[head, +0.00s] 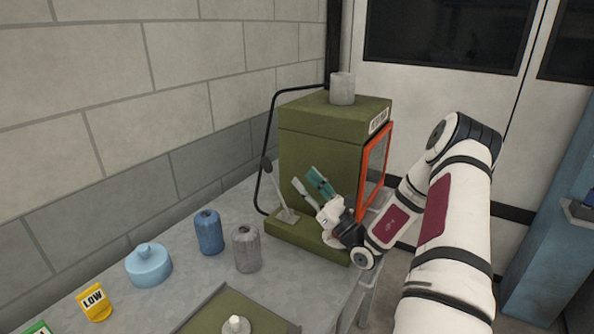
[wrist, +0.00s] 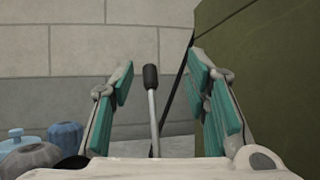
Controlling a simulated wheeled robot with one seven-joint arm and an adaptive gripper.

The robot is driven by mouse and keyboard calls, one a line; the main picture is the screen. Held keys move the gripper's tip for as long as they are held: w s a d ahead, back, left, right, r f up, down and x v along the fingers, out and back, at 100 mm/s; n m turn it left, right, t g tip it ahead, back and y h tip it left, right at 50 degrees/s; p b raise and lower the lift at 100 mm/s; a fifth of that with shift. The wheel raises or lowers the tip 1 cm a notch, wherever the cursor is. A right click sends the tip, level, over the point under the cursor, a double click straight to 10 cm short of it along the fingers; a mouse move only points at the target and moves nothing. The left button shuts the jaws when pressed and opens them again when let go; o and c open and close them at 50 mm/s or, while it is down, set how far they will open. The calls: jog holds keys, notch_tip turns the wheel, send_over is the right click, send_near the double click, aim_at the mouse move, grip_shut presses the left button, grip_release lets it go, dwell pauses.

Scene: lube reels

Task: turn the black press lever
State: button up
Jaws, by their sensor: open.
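The press lever is a thin grey rod with a black knob (head: 267,163), standing tilted from a base plate on the front of the green press (head: 320,150). In the wrist view the lever's black knob (wrist: 150,77) and rod stand between the two teal-padded fingers, farther ahead. My gripper (head: 311,186) is open and empty, in front of the press and to the right of the lever. In the wrist view my gripper (wrist: 165,95) has its fingers spread wide, with the green press wall close by the right finger. Contact with the lever does not show.
A blue canister (head: 209,232), a grey canister (head: 247,249) and a light blue jar (head: 148,265) stand on the grey table left of the press. A yellow LOW container (head: 94,301) and a green tray (head: 205,310) are nearer. A black hose (head: 268,130) arches beside the press.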

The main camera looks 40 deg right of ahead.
jog(key=v, duration=0.5)
jog(key=shift+s+f, duration=0.1)
jog(key=shift+s, duration=0.1)
dwell(0.3)
